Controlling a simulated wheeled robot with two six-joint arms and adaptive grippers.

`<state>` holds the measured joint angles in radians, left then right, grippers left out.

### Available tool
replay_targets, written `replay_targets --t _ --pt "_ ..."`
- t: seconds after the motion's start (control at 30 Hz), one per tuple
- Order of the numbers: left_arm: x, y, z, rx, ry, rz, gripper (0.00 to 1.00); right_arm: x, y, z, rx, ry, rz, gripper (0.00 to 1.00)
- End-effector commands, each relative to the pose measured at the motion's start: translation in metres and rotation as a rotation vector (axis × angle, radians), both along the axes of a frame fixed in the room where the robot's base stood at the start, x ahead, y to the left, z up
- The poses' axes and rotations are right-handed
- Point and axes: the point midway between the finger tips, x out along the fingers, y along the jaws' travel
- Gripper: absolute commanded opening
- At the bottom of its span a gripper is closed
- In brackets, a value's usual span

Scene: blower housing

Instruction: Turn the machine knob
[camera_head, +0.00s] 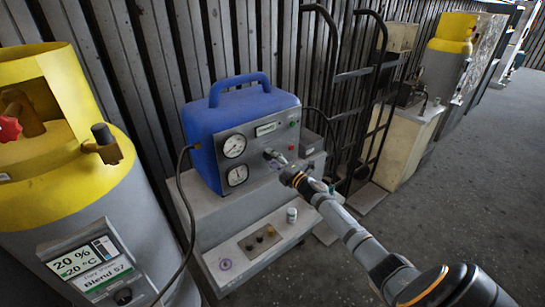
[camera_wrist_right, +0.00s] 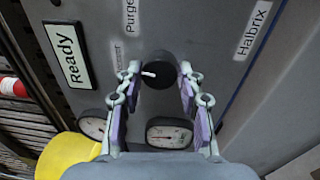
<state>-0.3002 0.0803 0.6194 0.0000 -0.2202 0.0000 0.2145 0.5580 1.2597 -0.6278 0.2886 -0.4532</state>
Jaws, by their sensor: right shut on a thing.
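The machine is a blue box (camera_head: 205,130) with a grey front panel, two round gauges and a small screen. Its black knob (camera_wrist_right: 160,76) has a white pointer mark, which faces left in the right wrist view. My right gripper (camera_head: 274,156) is at the panel, right of the gauges; in the right wrist view its fingers (camera_wrist_right: 160,72) lie on either side of the knob and are shut on it. In the head view the gripper hides the knob. The wrist view shows "Ready" on the screen (camera_wrist_right: 66,54). My left gripper is not in view.
The machine stands on a grey stepped stand (camera_head: 215,262) with small knobs and a little bottle (camera_head: 291,215) on its lower shelf. A yellow and grey tank (camera_head: 60,190) stands close at left. A black hand truck (camera_head: 345,110) leans behind at right. Open floor lies at right.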

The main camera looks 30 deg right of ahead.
Motion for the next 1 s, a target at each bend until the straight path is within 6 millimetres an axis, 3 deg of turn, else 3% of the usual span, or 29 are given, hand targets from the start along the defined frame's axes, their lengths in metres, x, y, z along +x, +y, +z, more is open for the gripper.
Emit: replay_targets --t 0.6,1.0 --pt "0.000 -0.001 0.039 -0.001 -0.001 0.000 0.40 0.000 0.001 0.004 0.573 0.044 0.000 0.06" --pt "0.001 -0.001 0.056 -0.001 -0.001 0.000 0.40 0.000 0.001 0.003 0.830 0.065 0.000 0.06"
